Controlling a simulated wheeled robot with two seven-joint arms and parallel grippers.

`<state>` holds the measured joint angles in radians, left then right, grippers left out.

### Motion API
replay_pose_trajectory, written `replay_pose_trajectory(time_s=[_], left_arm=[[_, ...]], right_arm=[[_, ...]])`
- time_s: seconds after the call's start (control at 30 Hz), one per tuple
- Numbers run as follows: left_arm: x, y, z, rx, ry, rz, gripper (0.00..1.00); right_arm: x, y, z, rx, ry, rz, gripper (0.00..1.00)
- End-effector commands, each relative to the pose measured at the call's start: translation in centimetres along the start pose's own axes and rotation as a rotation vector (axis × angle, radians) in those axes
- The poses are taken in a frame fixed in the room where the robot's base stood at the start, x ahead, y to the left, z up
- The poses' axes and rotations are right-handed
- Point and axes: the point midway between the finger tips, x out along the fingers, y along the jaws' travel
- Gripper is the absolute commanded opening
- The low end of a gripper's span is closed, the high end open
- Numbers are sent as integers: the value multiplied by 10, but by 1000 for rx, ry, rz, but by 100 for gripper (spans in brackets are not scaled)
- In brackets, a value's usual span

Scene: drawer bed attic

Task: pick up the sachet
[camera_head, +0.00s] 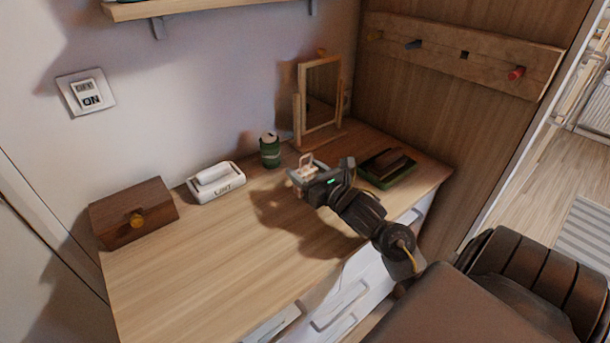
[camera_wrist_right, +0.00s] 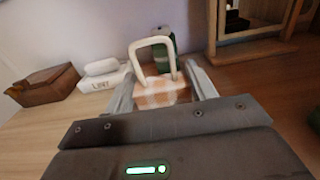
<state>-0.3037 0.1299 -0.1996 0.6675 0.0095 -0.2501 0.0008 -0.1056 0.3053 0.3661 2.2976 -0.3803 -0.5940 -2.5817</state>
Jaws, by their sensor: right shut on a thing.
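The sachet (camera_wrist_right: 158,92) is a small pale, pinkish piece with a cream loop standing up from it. In the right wrist view it sits between the two grey fingers. My right gripper (camera_head: 301,173) is shut on it, and in the head view the sachet (camera_head: 307,163) shows as a small beige shape at the fingertips. The gripper and sachet seem to be above the wooden desk top (camera_head: 190,265), with a shadow on the wood below. The sachet's lower part is partly hidden by the gripper. My left gripper is not in view.
A green can (camera_head: 270,152), a white lint roller holder (camera_head: 216,188) and a brown wooden box (camera_head: 133,214) stand along the wall. A small mirror (camera_head: 320,98) stands behind the gripper. A dark green tray (camera_head: 374,181) lies to its right. The desk's front left is clear.

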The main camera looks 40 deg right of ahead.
Motion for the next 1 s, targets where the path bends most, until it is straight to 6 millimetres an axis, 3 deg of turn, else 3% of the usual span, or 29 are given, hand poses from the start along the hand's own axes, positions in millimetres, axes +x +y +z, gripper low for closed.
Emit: replay_pose_trajectory(time_s=[0.13,0.3,0.43,0.6,0.7,1.0], left_arm=[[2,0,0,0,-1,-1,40],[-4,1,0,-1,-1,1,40],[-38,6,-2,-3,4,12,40],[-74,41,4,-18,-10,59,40],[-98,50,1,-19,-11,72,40],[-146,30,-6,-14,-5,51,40]], right_arm=[[-2,2,26,-7,-6,2,30],[-28,17,62,-8,-7,3,30],[-38,23,82,7,3,1,30],[-54,32,96,10,6,1,30],[-67,38,102,8,6,-3,30],[-102,59,116,4,2,-2,30]])
